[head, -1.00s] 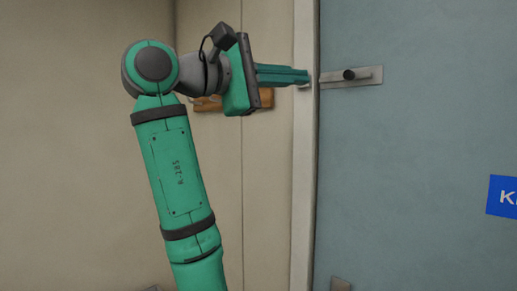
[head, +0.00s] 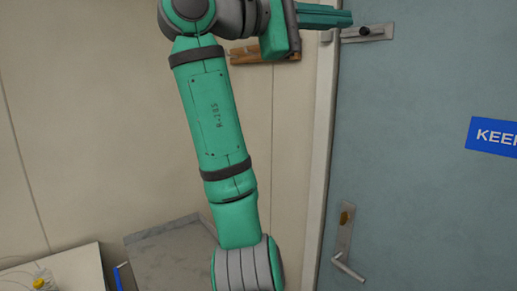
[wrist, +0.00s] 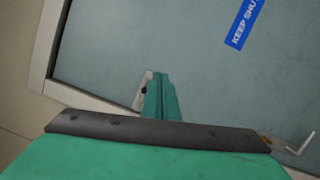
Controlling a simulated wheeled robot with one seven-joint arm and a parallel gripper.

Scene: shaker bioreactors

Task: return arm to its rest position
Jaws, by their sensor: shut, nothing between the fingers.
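My green arm rises through the middle of the head view. My gripper (head: 350,18) is shut and empty, near the top edge, with its fingers pointing right. Its tips overlap the area just above and left of a metal slide bolt (head: 364,33) with a dark knob on the blue-grey door (head: 420,120). In the wrist view the closed fingers (wrist: 162,98) point at the door, and the bolt's plate (wrist: 142,91) shows partly behind them. Whether the fingers touch the bolt or door cannot be told.
A lever handle (head: 344,250) sits lower on the door, and a blue sign (head: 492,135) at right. A wooden rail (head: 250,55) is on the wall behind my gripper. A white table (head: 75,270) stands at lower left, beside a grey surface (head: 170,255).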

